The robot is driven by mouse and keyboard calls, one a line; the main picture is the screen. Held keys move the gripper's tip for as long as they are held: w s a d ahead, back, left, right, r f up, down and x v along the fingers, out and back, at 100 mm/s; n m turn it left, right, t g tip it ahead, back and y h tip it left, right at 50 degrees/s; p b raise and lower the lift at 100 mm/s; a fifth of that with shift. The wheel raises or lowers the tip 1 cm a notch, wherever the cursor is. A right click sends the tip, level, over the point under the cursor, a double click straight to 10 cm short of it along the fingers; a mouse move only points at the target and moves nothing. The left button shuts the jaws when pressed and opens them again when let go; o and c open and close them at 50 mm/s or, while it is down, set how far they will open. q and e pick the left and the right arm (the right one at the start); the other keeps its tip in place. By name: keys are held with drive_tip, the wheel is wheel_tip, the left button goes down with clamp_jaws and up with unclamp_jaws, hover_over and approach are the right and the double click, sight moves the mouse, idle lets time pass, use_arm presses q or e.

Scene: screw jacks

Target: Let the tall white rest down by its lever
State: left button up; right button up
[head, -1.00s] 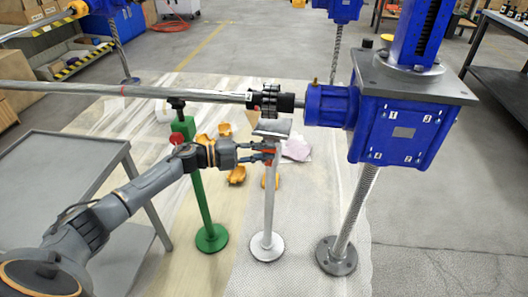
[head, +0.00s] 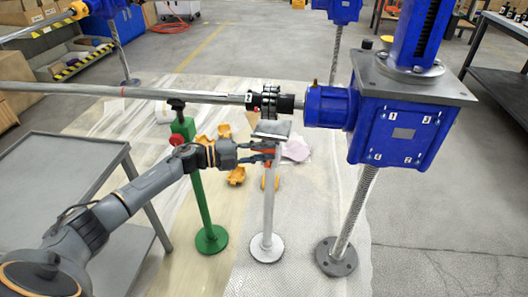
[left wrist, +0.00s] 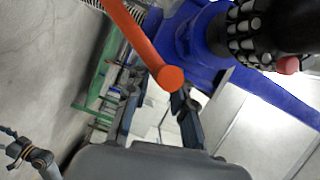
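The tall white rest (head: 268,205) stands upright on a round white foot, its grey top plate (head: 272,130) just under the dark shaft coupling. An orange-red lever (head: 268,153) shows at the upper part of its post. In the left wrist view the lever (left wrist: 140,38) is an orange bar with a round end, crossing in front of the fingers. My left gripper (head: 262,153) is at the lever, left of the post. In the left wrist view its fingers (left wrist: 160,112) stand apart; whether they touch the lever cannot be told. My right gripper is not in view.
A green rest (head: 203,205) with a red knob stands left of the white one. The long shaft (head: 150,92) runs overhead to the blue screw jack (head: 400,130). A grey table (head: 62,175) is at left. Orange pieces (head: 236,175) lie on the floor behind.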

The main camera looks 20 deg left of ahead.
use_arm(q)
drive_tip(key=shift+o, duration=1.1)
drive_tip(key=shift+r, duration=0.2)
drive_tip(key=shift+f, duration=0.25)
drive_tip(key=shift+s+a, duration=0.1)
drive_tip(key=shift+a, duration=0.1)
drive_tip(key=v, duration=1.1)
drive_tip(key=shift+s+a+r, duration=0.15)
drive_tip(key=shift+r, duration=0.05)
